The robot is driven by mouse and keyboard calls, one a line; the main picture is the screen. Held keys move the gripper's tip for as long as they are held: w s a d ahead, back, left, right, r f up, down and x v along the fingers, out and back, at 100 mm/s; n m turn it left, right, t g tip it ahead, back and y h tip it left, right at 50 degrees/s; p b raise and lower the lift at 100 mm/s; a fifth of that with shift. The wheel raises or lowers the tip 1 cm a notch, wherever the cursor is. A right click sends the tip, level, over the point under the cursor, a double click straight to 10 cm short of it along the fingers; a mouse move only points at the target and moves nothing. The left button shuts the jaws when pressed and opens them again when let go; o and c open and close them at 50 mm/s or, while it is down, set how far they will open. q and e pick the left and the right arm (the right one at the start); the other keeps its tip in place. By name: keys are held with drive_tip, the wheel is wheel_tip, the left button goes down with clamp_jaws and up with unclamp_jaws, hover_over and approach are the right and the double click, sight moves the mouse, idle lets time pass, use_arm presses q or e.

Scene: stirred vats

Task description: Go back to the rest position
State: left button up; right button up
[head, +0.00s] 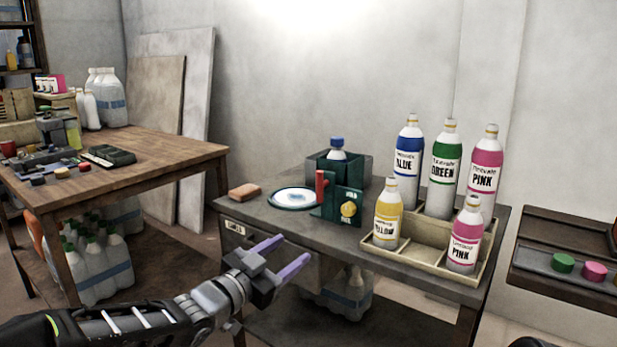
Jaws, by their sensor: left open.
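My left gripper (278,258) is open and empty, with its two purple fingers apart. It hangs in front of the grey table (300,225), near the table's front left edge, and touches none of the things on top. My left arm comes in from the lower left. My right gripper does not show; only a small dark shape appears at the bottom edge.
A green vat station (347,200) with a red lever, a white plate (293,198) and a sponge (244,191) stand on the table. A tray (425,262) holds several labelled bottles. A wooden table (150,150) is left, a dark shelf (560,280) right.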

use_arm(q)
drive_tip(key=s+a+f+n+g+y, duration=0.1)
drive_tip(key=s+f+n+g+y, duration=0.15)
drive_tip(key=f, duration=0.65)
drive_tip(key=s+a+f+n+g+y, duration=0.1)
drive_tip(key=s+f+n, duration=0.15)
drive_tip(key=f, duration=0.75)
drive_tip(key=s+a+f+n+g+y, duration=0.1)
drive_tip(key=s+a+f+n+y, duration=0.15)
drive_tip(key=f, duration=0.65)
drive_tip(key=s+f+n+g, duration=0.5)
drive_tip(key=s+f+g, duration=0.4)
drive_tip(key=s+f, duration=1.6)
drive_tip(key=s+d+r+p, duration=0.1)
drive_tip(key=s+r+p, duration=0.1)
drive_tip(key=r+p, duration=1.3)
drive_tip(key=s+r+p, duration=0.2)
drive_tip(key=r+p, duration=1.4)
drive_tip(key=shift+s+d+r, duration=0.15)
drive_tip(key=shift+d+r, duration=0.2)
drive_tip(key=shift+r, duration=0.05)
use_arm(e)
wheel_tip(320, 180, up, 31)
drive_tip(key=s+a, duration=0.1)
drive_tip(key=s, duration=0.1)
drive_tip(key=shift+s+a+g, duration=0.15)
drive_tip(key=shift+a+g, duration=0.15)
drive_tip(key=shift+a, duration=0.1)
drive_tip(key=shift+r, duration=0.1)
